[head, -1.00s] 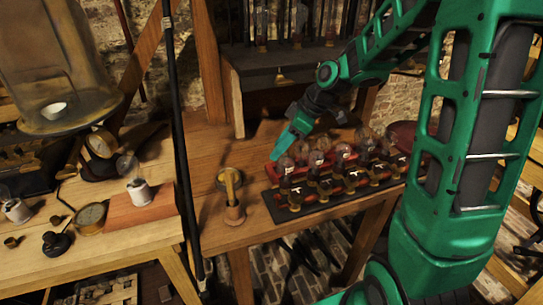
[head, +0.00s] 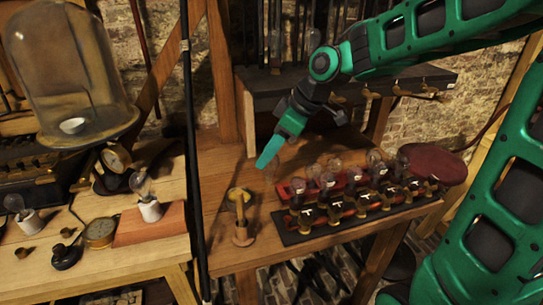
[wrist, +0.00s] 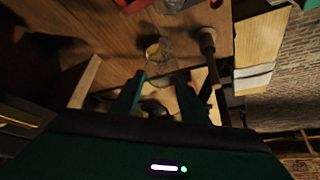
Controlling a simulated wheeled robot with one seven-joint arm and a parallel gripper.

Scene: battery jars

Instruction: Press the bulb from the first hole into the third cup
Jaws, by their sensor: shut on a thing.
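My gripper (head: 263,163) hangs above the table, left of the bulb rack. In the wrist view its fingers (wrist: 158,88) are shut on a clear glass bulb (wrist: 164,66), seen between and beyond the fingertips. In the head view the held bulb is too faint to make out well. The red rack (head: 283,196) holds a row of several clear bulbs, with the row's left bulb (head: 298,186) near its left end. A black base strip (head: 290,237) with dark, brass-trimmed fittings runs in front. Which fittings are the cups or holes I cannot tell.
A black pole (head: 192,150) rises at the table's left. The left bench bears a bulb in a white cup (head: 150,211) and a glass dome (head: 65,75). A dark shelf (head: 300,95) stands behind.

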